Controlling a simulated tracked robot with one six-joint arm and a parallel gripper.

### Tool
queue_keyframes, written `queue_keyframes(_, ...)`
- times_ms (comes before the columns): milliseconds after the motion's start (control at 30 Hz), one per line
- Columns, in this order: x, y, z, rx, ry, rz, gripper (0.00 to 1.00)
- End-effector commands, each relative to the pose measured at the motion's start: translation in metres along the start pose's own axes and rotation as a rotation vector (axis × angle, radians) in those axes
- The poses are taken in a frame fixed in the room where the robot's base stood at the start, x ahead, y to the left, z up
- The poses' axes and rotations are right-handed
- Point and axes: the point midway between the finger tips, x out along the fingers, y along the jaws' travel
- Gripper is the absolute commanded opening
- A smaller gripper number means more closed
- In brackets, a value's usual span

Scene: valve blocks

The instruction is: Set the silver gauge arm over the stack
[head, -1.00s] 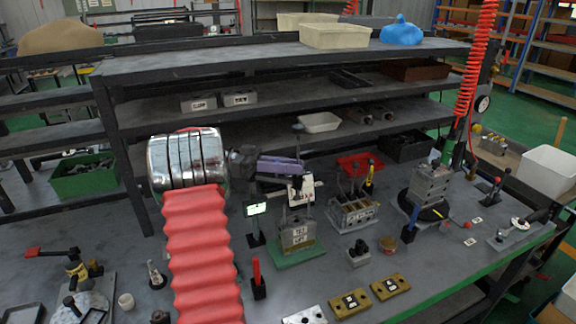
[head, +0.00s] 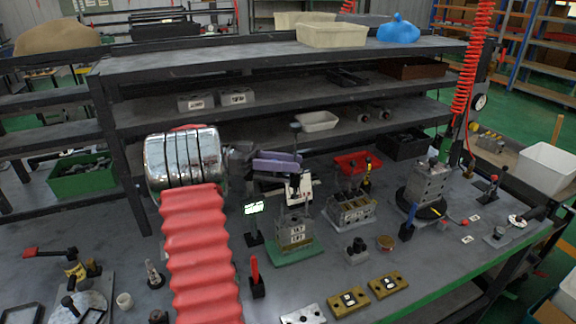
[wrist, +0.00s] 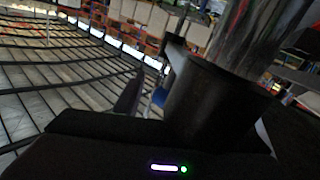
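A labelled block stack (head: 295,232) stands on a green plate (head: 291,252) at the middle of the bench. Another grey block stack (head: 430,182) stands on a round black base at the right. A small dial gauge with a dark arm (head: 517,221) lies on a grey plate at the far right; I cannot tell if it is the silver gauge arm. The wrist view shows a large dark cup-like part with a shiny cylinder, and no clear fingertips.
An open valve block (head: 352,210) and a red tray (head: 358,163) stand right of the labelled stack. A small lit display (head: 253,208) stands left of it. Brass plates (head: 388,285) lie in front. Shelves (head: 280,88) rise behind. A red coiled hose (head: 468,85) hangs at right.

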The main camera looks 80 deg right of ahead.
Motion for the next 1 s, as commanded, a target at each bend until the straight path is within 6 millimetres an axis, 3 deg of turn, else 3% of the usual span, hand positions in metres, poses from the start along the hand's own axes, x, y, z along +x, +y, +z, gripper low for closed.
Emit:
queue_keyframes(533,-0.001,0.016,-0.079,0.003,-0.001,0.0,0.38)
queue_keyframes(700,-0.001,0.018,-0.089,0.001,0.0,0.0,0.38)
queue_keyframes(1000,-0.001,0.018,-0.09,0.0,0.0,0.0,0.38)
